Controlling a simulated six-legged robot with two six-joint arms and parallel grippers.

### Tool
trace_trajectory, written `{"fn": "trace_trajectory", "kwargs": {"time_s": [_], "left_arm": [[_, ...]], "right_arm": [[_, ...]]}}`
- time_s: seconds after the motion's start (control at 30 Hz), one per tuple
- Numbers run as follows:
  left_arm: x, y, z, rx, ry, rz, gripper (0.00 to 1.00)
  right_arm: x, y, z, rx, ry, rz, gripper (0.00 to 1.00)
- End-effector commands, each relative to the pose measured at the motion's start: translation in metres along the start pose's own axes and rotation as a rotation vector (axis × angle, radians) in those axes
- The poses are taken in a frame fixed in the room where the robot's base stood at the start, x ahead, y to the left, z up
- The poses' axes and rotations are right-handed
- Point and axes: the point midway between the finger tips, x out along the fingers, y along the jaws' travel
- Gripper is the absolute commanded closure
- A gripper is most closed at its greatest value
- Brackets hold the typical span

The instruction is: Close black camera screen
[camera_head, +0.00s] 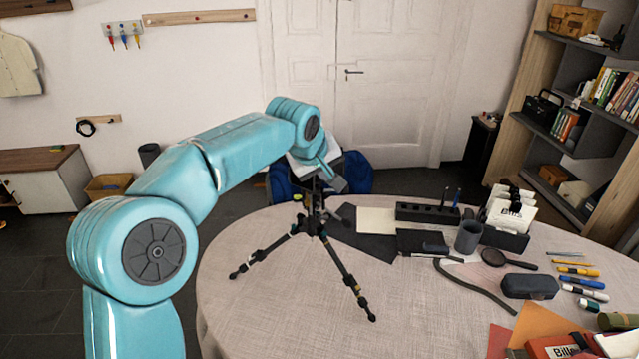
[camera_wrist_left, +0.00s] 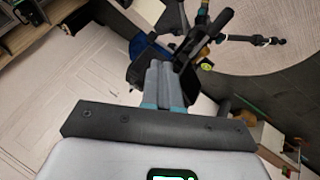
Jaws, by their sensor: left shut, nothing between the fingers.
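A black tripod (camera_head: 310,228) stands on the round table with its legs spread. Its head and the black camera on it are largely hidden behind my left gripper (camera_head: 335,182) in the head view. My right gripper is not in view.
The round table (camera_head: 260,310) is clear at the front left. Right of the tripod are a black pen holder (camera_head: 428,213), a grey cup (camera_head: 469,237), a magnifier (camera_head: 496,258), a dark case (camera_head: 530,286) and several pens. A blue chair (camera_head: 357,172) stands behind the table.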

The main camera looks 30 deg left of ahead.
Motion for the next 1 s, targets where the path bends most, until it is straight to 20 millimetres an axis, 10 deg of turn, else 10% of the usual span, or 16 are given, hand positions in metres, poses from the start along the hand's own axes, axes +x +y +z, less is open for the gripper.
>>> {"fn": "trace_trajectory", "kwargs": {"time_s": [0.37,0.67,0.87,1.0], "left_arm": [[-0.036,0.029,0.005,-0.041,0.017,0.026,1.0],[-0.021,0.097,0.0,-0.23,0.208,0.517,1.0],[-0.019,0.06,0.026,-0.375,0.186,0.852,1.0],[-0.029,-0.009,0.057,-0.509,0.133,1.017,1.0]], "right_arm": [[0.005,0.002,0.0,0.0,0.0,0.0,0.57],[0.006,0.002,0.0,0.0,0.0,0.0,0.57],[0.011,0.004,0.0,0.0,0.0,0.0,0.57],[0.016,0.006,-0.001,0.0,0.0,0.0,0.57]]}}
